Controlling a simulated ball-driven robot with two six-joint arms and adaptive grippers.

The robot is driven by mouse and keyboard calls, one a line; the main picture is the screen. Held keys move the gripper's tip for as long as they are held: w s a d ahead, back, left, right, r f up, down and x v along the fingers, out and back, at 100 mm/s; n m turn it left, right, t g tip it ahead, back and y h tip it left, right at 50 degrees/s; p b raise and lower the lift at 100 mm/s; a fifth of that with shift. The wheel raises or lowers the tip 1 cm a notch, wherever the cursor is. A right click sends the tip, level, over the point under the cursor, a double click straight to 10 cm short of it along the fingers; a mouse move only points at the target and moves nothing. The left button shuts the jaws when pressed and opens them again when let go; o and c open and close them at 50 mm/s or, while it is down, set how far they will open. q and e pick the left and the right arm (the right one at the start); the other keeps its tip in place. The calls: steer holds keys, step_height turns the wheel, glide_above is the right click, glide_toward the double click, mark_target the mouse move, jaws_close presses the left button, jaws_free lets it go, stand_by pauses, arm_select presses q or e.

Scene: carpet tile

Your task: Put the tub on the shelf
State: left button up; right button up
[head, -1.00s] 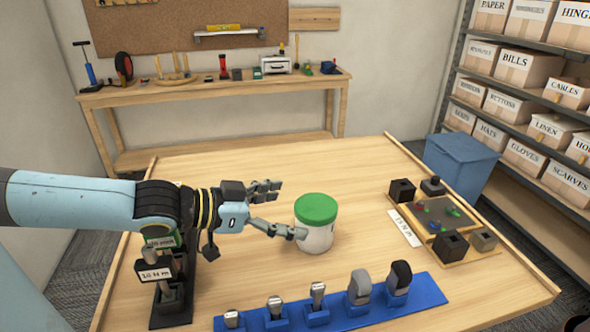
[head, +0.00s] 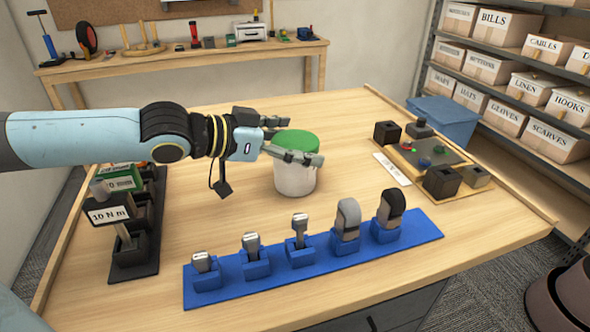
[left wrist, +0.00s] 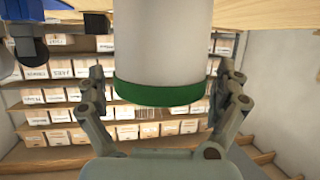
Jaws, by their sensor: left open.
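The tub (head: 295,178) is white with a green lid and stands upright on the wooden table (head: 240,115). My left gripper (head: 296,140) comes from the left at lid height, its open fingers around the tub's upper part. In the left wrist view, which is upside down, the tub (left wrist: 162,45) stands between the two open fingers (left wrist: 165,90), with gaps visible beside the lid. Shelving (head: 515,75) with labelled boxes stands at the right. My right gripper is not in view.
A blue rack (head: 415,240) with several tools lies along the front of the table. A dark holder (head: 140,255) stands at the left, a board with black blocks (head: 450,160) at the right.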

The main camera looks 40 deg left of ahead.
arm_select(q)
steer(key=c, duration=1.6)
steer(key=shift+c, duration=0.2)
steer(key=shift+r, duration=0.2)
